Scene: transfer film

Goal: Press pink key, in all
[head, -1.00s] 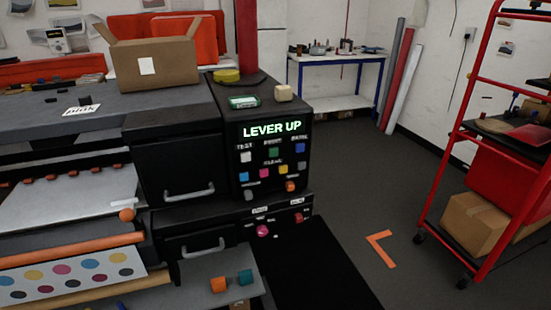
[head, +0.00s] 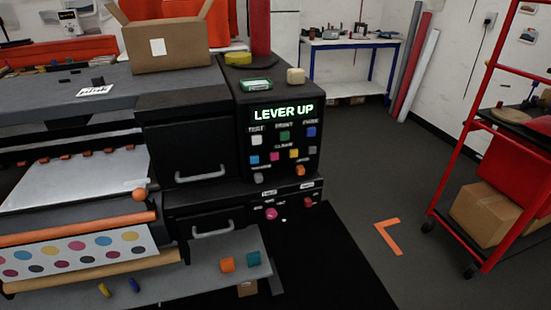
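The pink key (head: 274,156) is a small square on the black control panel in the head view. The lit display (head: 283,112) above reads "LEVER UP". Nothing covers the pink key. I cannot tell whether it is pressed in. Neither of my grippers is in view.
White, green and blue keys sit above the row. A grey knob, an orange knob (head: 300,170) and a pink knob (head: 271,213) sit below. A drawer handle (head: 201,177) juts out at left. A red rack (head: 470,165) stands right; the floor between is clear.

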